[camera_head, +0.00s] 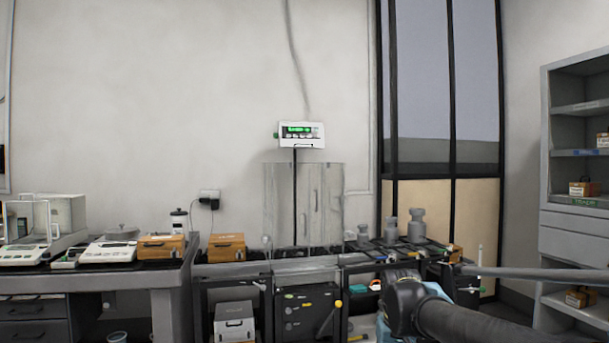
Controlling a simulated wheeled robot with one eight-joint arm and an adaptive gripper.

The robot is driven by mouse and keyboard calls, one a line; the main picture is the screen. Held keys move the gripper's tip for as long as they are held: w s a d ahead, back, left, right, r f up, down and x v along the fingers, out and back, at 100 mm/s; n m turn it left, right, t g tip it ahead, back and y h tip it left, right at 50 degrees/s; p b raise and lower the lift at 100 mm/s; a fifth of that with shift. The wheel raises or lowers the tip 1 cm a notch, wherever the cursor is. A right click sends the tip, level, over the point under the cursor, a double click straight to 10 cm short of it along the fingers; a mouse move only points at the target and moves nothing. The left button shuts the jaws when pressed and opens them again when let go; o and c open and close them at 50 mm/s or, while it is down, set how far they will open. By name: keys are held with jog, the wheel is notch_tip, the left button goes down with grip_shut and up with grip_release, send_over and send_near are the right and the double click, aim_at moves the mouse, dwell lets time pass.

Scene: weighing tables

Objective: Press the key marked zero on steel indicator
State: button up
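The indicator (301,134) is a pale box with a lit green display, standing high on a thin dark post against the wall, near the middle of the view. A row of small keys shows under its display, but their marks are too small to read. A black part of my arm (455,318) reaches in from the lower right, well below and to the right of the indicator. No gripper fingers can be made out.
Balances (108,251) and wooden boxes (161,246) sit on the left table. A grey shelf unit (572,220) stands at the right.

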grip_shut()
dwell(1.2)
